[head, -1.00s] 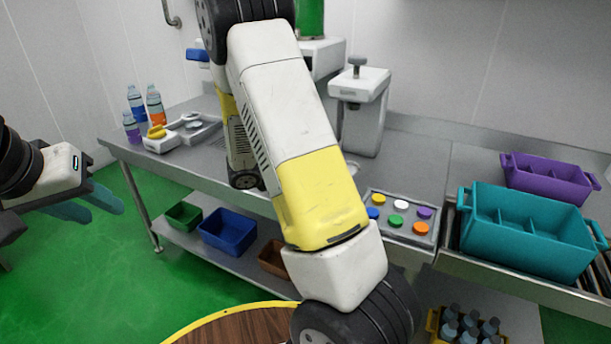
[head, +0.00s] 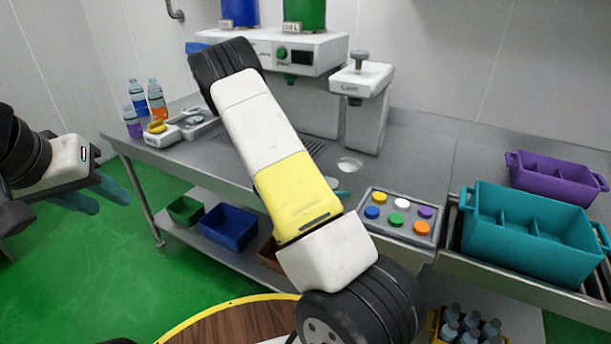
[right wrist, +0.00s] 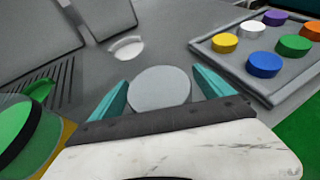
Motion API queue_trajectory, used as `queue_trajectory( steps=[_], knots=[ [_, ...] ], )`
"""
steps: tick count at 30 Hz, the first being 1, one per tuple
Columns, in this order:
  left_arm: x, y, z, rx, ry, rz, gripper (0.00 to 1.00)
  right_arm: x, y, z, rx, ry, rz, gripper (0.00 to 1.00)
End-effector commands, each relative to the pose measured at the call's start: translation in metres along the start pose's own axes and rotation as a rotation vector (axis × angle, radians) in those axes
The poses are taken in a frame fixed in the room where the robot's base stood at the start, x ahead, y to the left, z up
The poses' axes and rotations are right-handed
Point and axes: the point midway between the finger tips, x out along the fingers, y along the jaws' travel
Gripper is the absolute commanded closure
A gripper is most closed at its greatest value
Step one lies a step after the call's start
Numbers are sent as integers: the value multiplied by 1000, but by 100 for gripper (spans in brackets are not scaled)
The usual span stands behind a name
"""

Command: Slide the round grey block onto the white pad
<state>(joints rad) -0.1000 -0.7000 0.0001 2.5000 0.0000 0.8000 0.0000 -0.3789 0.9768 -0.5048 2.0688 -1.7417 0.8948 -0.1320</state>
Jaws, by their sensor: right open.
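The round grey block (right wrist: 160,88) is a flat-topped disc between the two teal fingers of my open right gripper (right wrist: 162,92) in the right wrist view. The fingers stand on either side of it; whether they touch it I cannot tell. The white pad (right wrist: 127,47) is a small pale round on the counter, apart from the block and beyond it. My left gripper (head: 98,197) is at the far left, away from the counter, fingers apart and empty.
A grey tray (head: 372,232) of coloured caps is to the right of my right gripper. A white-and-grey dispenser (head: 363,105) stands behind the pad. A teal crate (head: 525,235) and a purple crate (head: 550,180) are further right. The counter between block and pad looks clear.

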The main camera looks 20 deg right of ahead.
Motion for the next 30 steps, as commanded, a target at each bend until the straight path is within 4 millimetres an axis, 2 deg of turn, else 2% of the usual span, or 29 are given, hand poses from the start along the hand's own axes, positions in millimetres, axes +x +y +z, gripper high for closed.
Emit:
queue_trajectory(
  steps=[10, 22, 26, 30],
  knots=[
    [0, 0, 0, 0, 0, 0, 64, 5, 0, 0, 1, 0, 0, 9],
    [0, 0, 0, 0, 0, 0, 64, 5, 0, 0, 1, 0, 0, 86],
    [0, 0, 0, 0, 0, 0, 64, 8, 1, 2, 2, 0, -1, 86],
    [0, 0, 0, 0, 0, 0, 64, 21, 6, 8, 4, 0, -1, 86]
  ],
)
